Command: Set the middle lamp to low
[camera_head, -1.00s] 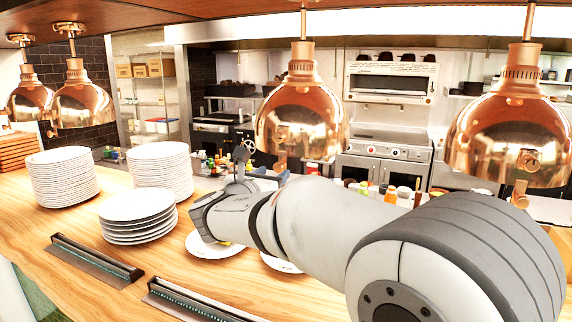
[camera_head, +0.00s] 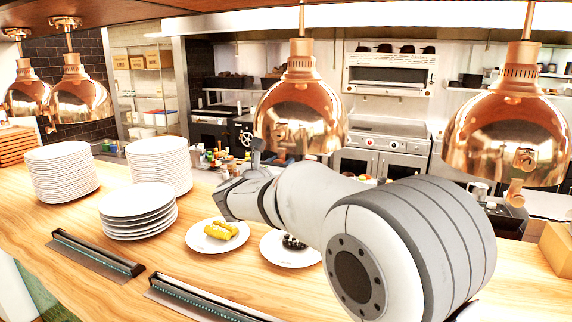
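Several copper heat lamps hang over the wooden pass. The lamp nearest the picture's centre (camera_head: 300,112) hangs just above my arm, with a small copper part at its lower left rim partly hidden. Another copper lamp (camera_head: 508,135) hangs at the right, with a copper knob (camera_head: 515,193) below its rim. Two more lamps, the nearer one (camera_head: 80,98) and the farther one (camera_head: 27,97), hang at the left. My gripper (camera_head: 257,151) shows only as a small dark part by the centre lamp's lower left rim; its fingers cannot be made out. Contact with the lamp cannot be told.
Plate stacks (camera_head: 62,175) stand on the left of the pass (camera_head: 60,215). A plate with yellow food (camera_head: 203,244) and a plate with dark food (camera_head: 290,258) lie below my arm. Dark strips (camera_head: 95,252) line the front edge. A box (camera_head: 556,245) is at the right.

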